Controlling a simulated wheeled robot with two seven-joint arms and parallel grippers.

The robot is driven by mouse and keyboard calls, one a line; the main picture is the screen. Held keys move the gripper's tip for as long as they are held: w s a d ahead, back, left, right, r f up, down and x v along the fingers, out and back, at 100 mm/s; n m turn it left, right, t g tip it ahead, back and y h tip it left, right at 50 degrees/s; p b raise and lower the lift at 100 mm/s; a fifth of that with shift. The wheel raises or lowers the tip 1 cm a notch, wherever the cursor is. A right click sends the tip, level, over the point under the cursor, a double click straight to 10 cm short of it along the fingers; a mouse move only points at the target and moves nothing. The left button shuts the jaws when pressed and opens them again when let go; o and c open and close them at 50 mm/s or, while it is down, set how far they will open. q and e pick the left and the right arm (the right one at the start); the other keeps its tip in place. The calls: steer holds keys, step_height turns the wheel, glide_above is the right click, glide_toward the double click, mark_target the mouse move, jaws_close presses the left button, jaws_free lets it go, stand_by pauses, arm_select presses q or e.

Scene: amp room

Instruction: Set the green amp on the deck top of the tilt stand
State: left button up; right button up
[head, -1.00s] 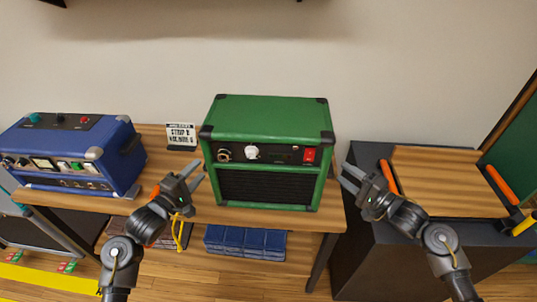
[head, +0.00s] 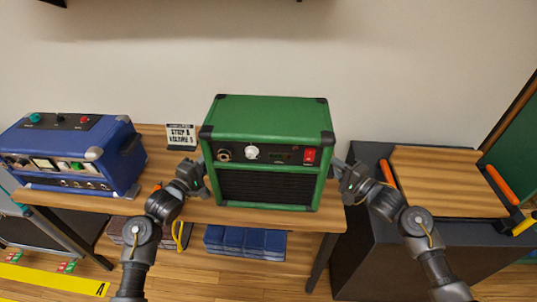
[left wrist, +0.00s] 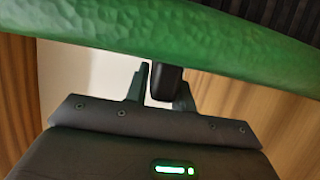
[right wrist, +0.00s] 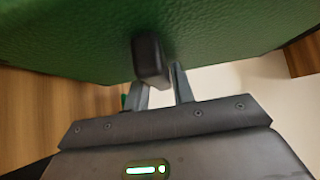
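The green amp (head: 265,150) stands upright on the wooden table (head: 150,206), its control panel facing me. My left gripper (head: 200,172) is at the amp's left side, and my right gripper (head: 339,168) is at its right side. In the left wrist view a dark side grip (left wrist: 166,83) shows between the open fingers (left wrist: 162,92). In the right wrist view another dark side grip (right wrist: 150,60) lies at the mouth of the open fingers (right wrist: 160,90). Contact cannot be told. The tilt stand (head: 365,250) is at right, with a bare wooden deck top (head: 445,180).
A blue amp (head: 70,155) stands on the table's left end. A small sign (head: 181,136) stands behind my left gripper. Orange bars (head: 501,185) flank the deck top. Folded blue items (head: 245,243) lie on a low shelf under the table.

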arm_select(q)
jaws_close()
arm_select(e)
jaws_close()
stand_by(0.7)
arm_select(q)
steer(key=shift+r, duration=0.25)
arm_select(e)
steer(key=shift+w+r, duration=0.1)
steer(key=shift+r, duration=0.15)
